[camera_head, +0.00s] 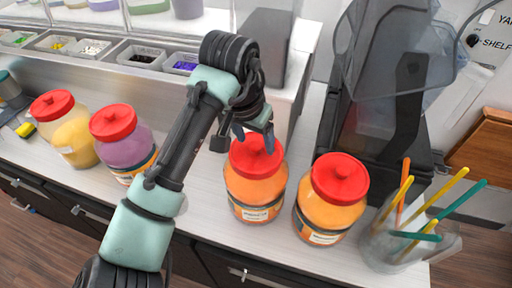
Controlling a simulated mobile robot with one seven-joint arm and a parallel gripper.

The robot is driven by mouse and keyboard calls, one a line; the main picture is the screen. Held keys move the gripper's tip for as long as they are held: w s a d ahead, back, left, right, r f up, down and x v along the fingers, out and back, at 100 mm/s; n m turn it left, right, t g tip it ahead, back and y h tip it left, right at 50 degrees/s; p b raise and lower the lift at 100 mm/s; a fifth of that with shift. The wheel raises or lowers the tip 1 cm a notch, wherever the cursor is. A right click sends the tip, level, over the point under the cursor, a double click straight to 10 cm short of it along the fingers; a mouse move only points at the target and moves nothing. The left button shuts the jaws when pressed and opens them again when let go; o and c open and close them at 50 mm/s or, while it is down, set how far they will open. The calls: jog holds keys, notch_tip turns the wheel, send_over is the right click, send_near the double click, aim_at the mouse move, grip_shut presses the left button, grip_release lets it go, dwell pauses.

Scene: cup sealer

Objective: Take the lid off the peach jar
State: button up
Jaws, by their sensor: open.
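The jar in the middle of the counter (256,186) is filled with orange contents and has a label that seems to read peach. Its red lid (254,160) sits on top. My gripper (254,146) is open above this lid, with its fingers reaching down at the lid's knob. I cannot tell whether the fingers touch the lid. The arm comes in from the lower left and the gripper hides the top of the lid.
A second orange jar (330,200) with a red lid stands close on the right. Purple (124,148) and yellow (68,130) jars stand on the left. A cup with coloured straws (396,245) and a dark machine (390,110) stand at the right. Topping trays (92,48) line the back.

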jog(key=shift+x, duration=0.75)
grip_shut()
